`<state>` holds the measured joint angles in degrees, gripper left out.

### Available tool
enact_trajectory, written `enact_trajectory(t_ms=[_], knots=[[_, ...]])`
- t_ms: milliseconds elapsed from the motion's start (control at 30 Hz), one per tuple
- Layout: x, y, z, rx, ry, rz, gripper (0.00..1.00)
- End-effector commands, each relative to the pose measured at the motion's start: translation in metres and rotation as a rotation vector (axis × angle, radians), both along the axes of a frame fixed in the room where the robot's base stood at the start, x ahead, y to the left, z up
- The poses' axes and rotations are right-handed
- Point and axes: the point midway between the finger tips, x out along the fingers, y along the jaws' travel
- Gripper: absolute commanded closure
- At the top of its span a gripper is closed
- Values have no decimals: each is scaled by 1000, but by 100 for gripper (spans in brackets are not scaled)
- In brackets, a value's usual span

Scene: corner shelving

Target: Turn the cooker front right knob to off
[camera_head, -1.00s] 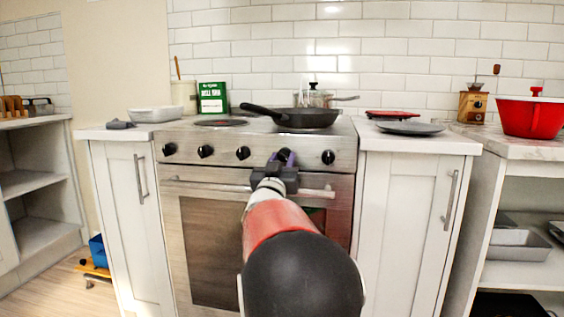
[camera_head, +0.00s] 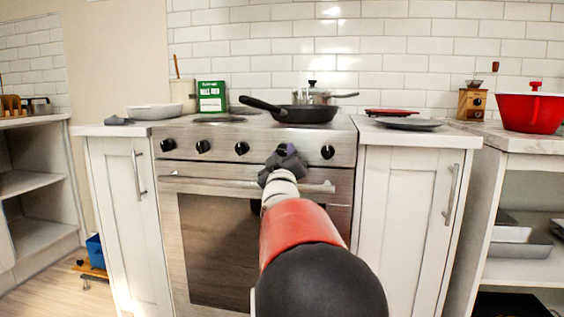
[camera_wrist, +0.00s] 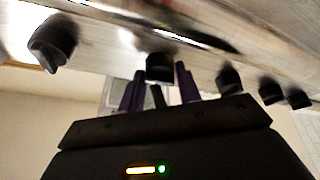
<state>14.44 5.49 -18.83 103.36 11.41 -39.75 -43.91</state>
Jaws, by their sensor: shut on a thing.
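The cooker (camera_head: 225,235) has a row of black knobs along its steel front panel. My gripper is tilted in the head view.
The oven handle (camera_head: 225,184) runs just below my gripper. A black pan (camera_head: 305,113) sits on the hob above. White cabinets (camera_head: 405,225) flank the cooker. A dark plate (camera_head: 410,124) lies on the right counter.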

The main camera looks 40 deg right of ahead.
Motion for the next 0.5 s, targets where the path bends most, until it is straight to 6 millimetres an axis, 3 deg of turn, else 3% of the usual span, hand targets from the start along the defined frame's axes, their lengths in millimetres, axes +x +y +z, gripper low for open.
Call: enact_trajectory(t_ms=[500], knots=[[-4, -3, 2, -320, 376, -3, 89]])
